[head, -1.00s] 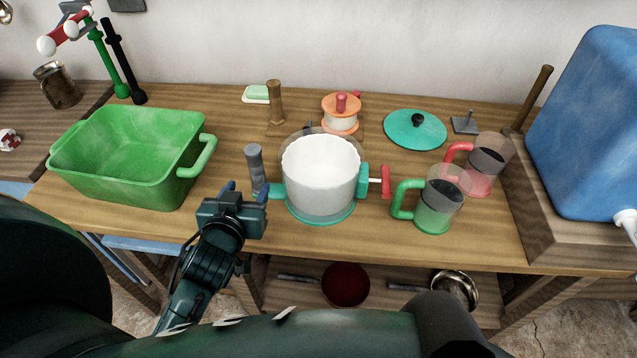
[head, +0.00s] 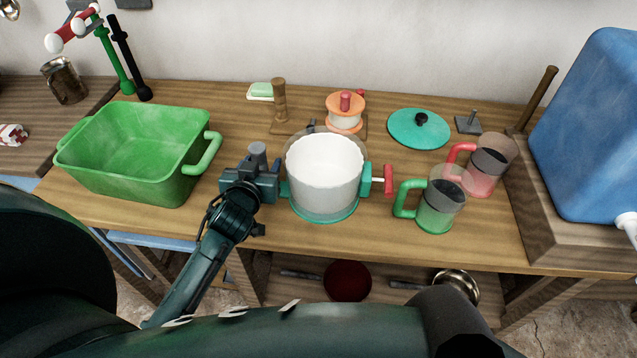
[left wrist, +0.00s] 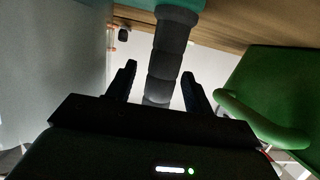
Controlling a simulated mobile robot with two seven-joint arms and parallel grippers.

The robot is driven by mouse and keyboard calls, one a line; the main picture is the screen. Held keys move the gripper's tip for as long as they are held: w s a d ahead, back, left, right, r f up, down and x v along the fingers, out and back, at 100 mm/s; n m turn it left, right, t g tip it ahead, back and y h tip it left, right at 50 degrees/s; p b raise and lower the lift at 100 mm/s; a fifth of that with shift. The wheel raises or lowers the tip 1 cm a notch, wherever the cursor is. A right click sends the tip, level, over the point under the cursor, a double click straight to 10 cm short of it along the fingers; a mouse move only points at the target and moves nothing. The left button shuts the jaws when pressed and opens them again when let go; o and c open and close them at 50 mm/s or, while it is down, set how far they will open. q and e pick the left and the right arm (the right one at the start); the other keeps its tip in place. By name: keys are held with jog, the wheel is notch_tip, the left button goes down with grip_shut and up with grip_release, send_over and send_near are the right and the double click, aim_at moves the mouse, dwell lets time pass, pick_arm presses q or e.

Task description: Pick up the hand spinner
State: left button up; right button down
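The hand spinner appears to be the white tub in a clear bowl with teal fittings (head: 323,170) and a red crank grip on its right, standing on the wooden counter. Its upright grey handle (head: 258,149) is on its left side. My left gripper (head: 252,168) is at this handle, with its lower part hidden behind the gripper. In the left wrist view the grey handle (left wrist: 168,50) runs down from a teal part and lies between the open fingers (left wrist: 159,85), with gaps on both sides. My right gripper is not in view.
A green basin (head: 135,155) stands close to the left of my left gripper. A green mug (head: 437,205) and a red mug (head: 487,167) stand to the right. A teal lid (head: 420,130) and an orange-topped item (head: 345,108) lie behind. The counter's front strip is clear.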

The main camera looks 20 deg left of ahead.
pick_arm(q)
grip_shut()
dwell(0.3)
jog(key=shift+r, duration=0.15)
dwell(0.3)
